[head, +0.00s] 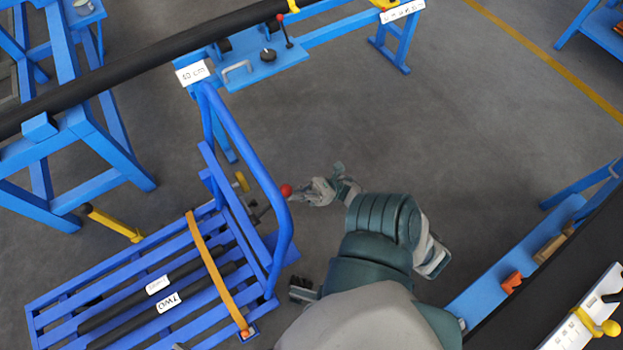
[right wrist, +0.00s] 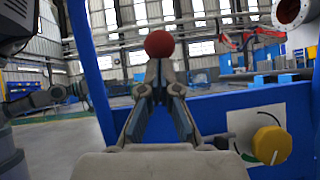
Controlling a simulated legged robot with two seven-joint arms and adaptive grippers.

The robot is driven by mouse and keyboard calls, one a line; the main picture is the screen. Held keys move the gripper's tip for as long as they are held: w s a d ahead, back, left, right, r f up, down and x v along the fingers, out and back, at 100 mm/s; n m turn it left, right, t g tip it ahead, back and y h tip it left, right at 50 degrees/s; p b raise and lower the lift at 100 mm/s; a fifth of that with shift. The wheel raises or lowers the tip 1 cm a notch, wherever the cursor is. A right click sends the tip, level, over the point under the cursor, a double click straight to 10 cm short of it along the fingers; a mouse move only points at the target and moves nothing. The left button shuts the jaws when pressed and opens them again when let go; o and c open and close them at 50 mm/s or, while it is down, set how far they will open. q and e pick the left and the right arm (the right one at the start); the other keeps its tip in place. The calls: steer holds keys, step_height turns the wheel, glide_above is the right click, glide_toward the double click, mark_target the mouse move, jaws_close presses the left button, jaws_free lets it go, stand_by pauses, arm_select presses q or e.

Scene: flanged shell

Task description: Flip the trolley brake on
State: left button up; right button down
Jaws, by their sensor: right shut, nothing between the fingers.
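The blue slatted trolley (head: 120,272) stands at the lower left of the head view, with a tall tube handle (head: 262,165) at its right end. The brake lever's red ball (head: 286,190) is beside that handle. My right gripper (head: 311,191) is shut and empty, just right of the ball. In the right wrist view the red ball (right wrist: 159,44) shows just beyond the closed fingers (right wrist: 158,92); I cannot tell whether they touch. The lever's lower part is mostly hidden. A dark part, perhaps my left gripper (head: 303,289), shows low beside the trolley, its fingers unclear.
An orange strap (head: 213,262) crosses black bars (head: 130,312) on the trolley. A yellow knob (right wrist: 271,145) sits on a blue panel (right wrist: 225,108) right of the fingers. A long black pipe (head: 150,58) on blue stands crosses the top. Open floor (head: 440,130) lies right.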

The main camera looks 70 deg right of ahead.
mark_target(282, 192)
steer(key=r, duration=0.1)
steer(key=p, duration=0.1)
steer(key=r+g+h+p, duration=0.1)
steer(key=shift+w+a+r, duration=0.25)
steer(key=shift+r, duration=0.1)
steer(key=shift+w+a+r+n+g+h+p, duration=0.2)
steer(key=shift+r+g+p, duration=0.15)
steer(key=shift+p, duration=0.15)
steer(key=shift+w+a+r+n+g+h+p, duration=0.1)
steer(key=shift+r+g+h+p, duration=0.1)
steer(key=shift+r+g+p, duration=0.25)
steer(key=p, duration=0.1)
steer(key=w+a+r+g+h+p, duration=0.1)
steer(key=shift+a+r+h+p, duration=0.2)
steer(key=shift+r+h+p, duration=0.1)
arm_select(q)
steer(key=s+a+f+g+y, duration=0.2)
steer(key=s+f+g, duration=0.4)
steer(key=s, duration=0.3)
steer(key=s+a+f+g+y, duration=0.2)
steer(key=s+a+f+g, duration=0.3)
steer(key=s+g, duration=0.3)
steer(key=shift+s+f+g, duration=0.35)
steer(key=shift+f+g, duration=0.25)
steer(key=shift+f, duration=0.05)
arm_select(e)
steer(key=shift+w+a+r, duration=0.1)
steer(key=v, duration=1.2)
